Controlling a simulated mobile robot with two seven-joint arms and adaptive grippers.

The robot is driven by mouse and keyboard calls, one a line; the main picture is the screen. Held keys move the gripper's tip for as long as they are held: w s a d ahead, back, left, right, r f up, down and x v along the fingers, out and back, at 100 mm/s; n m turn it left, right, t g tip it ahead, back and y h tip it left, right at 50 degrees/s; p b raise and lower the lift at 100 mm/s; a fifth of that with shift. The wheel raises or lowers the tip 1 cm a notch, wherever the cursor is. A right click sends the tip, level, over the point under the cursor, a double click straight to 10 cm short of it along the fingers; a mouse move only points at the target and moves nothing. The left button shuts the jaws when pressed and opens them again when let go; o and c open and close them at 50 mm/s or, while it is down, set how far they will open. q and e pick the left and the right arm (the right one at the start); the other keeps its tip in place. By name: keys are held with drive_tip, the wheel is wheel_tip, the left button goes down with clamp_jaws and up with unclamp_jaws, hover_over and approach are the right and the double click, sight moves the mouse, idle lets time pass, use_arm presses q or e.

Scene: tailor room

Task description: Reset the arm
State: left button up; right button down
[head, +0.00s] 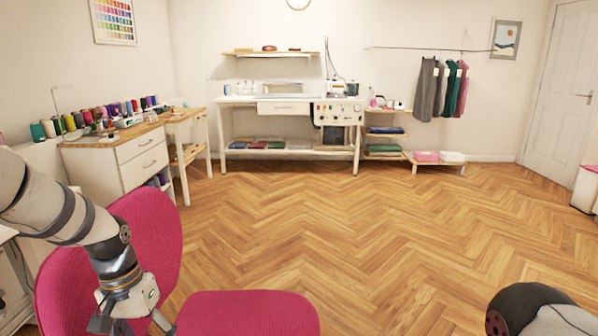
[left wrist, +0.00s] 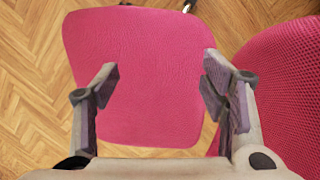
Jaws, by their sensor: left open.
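My left arm comes in from the left in the head view and bends downward, with its gripper (head: 130,322) at the bottom edge in front of the pink chair (head: 240,312). In the left wrist view my left gripper (left wrist: 160,90) is open, its two fingers wide apart with nothing between them. The pink chair seat (left wrist: 140,60) lies below the fingers, and the mesh backrest (left wrist: 290,85) is at the right. Part of my right arm (head: 530,310) shows at the bottom right of the head view; its gripper is out of the frame.
A white drawer cabinet (head: 130,168) with thread spools stands at the left. A white worktable (head: 240,101) with a sewing machine (head: 331,87) is at the back wall. Hanging garments (head: 440,88) and a door (head: 562,90) are at the right. The wooden floor (head: 400,220) is clear.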

use_arm(q)
drive_tip(key=s+d+f+g, duration=0.1)
drive_tip(key=s+d+f, duration=0.1)
drive_tip(key=s+f, duration=0.65)
drive_tip(key=s+d+f, duration=0.3)
drive_tip(key=s+f, duration=0.3)
drive_tip(key=s, duration=0.6)
drive_tip(key=s+y+p, duration=0.1)
drive_tip(key=s, duration=1.9)
drive_tip(key=shift+a+r+n+g, duration=0.25)
drive_tip(key=shift+r+n+g, duration=0.05)
drive_tip(key=shift+r, duration=0.1)
use_arm(e)
drive_tip(key=shift+w+r+t, duration=0.5)
drive_tip(key=shift+w+r, duration=0.5)
